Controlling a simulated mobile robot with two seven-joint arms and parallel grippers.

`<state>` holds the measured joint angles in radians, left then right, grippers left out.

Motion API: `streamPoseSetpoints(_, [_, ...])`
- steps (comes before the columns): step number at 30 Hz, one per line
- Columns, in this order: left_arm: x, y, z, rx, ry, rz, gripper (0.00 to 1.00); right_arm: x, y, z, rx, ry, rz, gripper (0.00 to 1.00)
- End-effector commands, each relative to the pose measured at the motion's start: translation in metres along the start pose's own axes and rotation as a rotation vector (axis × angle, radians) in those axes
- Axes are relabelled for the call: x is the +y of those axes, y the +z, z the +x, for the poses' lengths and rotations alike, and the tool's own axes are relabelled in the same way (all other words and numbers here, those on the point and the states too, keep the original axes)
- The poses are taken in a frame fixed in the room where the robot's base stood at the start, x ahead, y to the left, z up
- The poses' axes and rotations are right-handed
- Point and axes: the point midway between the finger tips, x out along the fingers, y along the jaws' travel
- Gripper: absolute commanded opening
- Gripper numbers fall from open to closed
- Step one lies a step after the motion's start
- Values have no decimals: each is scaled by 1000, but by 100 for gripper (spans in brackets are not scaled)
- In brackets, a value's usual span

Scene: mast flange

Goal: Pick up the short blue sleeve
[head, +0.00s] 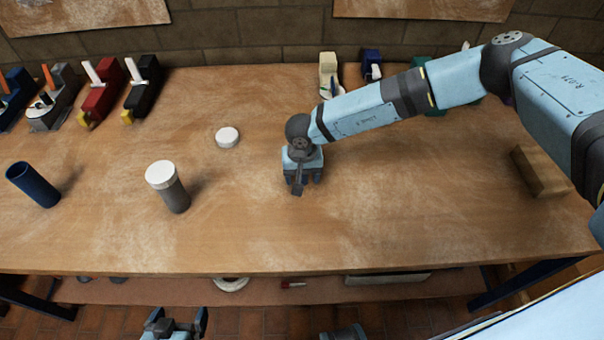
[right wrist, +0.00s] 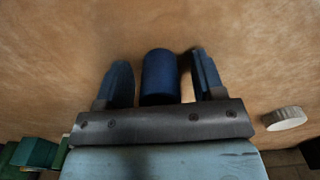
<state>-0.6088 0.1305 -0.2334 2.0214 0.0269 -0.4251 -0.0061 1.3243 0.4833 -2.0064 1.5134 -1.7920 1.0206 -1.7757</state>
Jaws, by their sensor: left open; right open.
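A short blue sleeve (right wrist: 160,76) shows in the right wrist view, between the two fingers of my right gripper. The fingers stand apart on both sides of it, with a small gap on each side. In the head view my right gripper (head: 306,184) points down low over the middle of the table, and it hides the short sleeve. A longer, dark blue sleeve (head: 33,185) stands at the far left of the table. My left gripper (head: 174,327) is open and empty at the bottom edge of the head view, in front of the table.
A grey cylinder with a white cap (head: 170,188) stands left of my right gripper. A flat white disc (head: 227,137) lies behind it. A wooden block (head: 540,171) lies at the right. The front middle of the tabletop is clear.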

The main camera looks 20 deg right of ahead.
Motion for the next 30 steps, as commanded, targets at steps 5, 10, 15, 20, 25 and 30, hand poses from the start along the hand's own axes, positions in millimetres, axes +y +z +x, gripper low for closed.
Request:
streamPoseSetpoints(5, [0, 1, 0, -2, 0, 1, 94, 0, 0, 0, 0, 0, 0, 55])
streamPoseSetpoints(10, [0, 1, 0, -4, 0, 0, 94, 0, 0, 0, 0, -1, 0, 16])
streamPoseSetpoints(15, [0, 1, 0, -4, 0, 0, 94, 0, 0, -1, 0, -1, 0, 9])
streamPoseSetpoints(20, [0, 1, 0, -5, 0, 0, 94, 0, 0, -2, 0, -1, 0, 9])
streamPoseSetpoints(25, [0, 2, 0, -5, 1, 0, 94, 0, 0, -11, 0, -2, 0, 9])
streamPoseSetpoints(30, [1, 2, 1, -5, 1, -1, 94, 0, -1, -39, 1, -3, 0, 9])
